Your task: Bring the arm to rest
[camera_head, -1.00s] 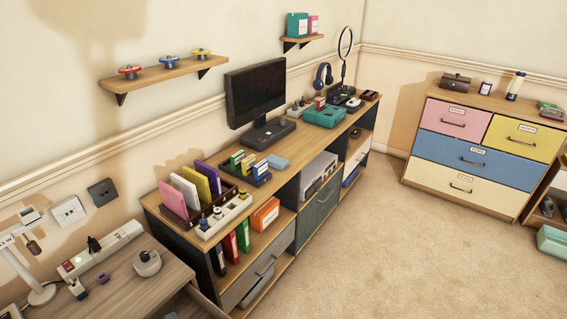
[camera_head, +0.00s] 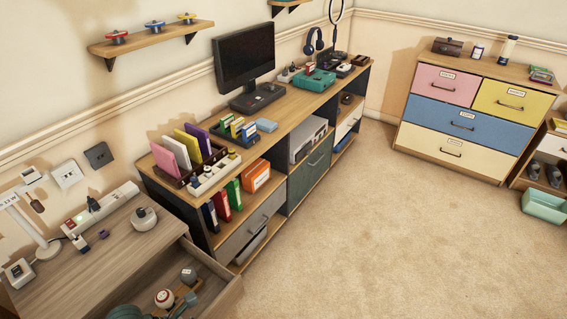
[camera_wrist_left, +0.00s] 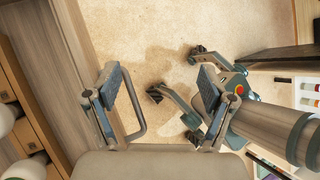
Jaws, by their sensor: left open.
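My left gripper (camera_wrist_left: 160,78) shows in the left wrist view, with its two fingers wide apart and nothing held between them. A grey bar handle (camera_wrist_left: 136,108) on a wooden front (camera_wrist_left: 68,50) lies beside the finger on the left of the picture; I cannot tell whether they touch. Neither arm shows in the head view, and my right gripper is not in view.
An open drawer (camera_head: 222,292) holding several small items juts from the near desk (camera_head: 75,280). A long cabinet (camera_head: 262,215) with a monitor (camera_head: 244,57) stands behind it. A colored drawer chest (camera_head: 457,118) is far right. The carpet (camera_head: 390,230) between is clear.

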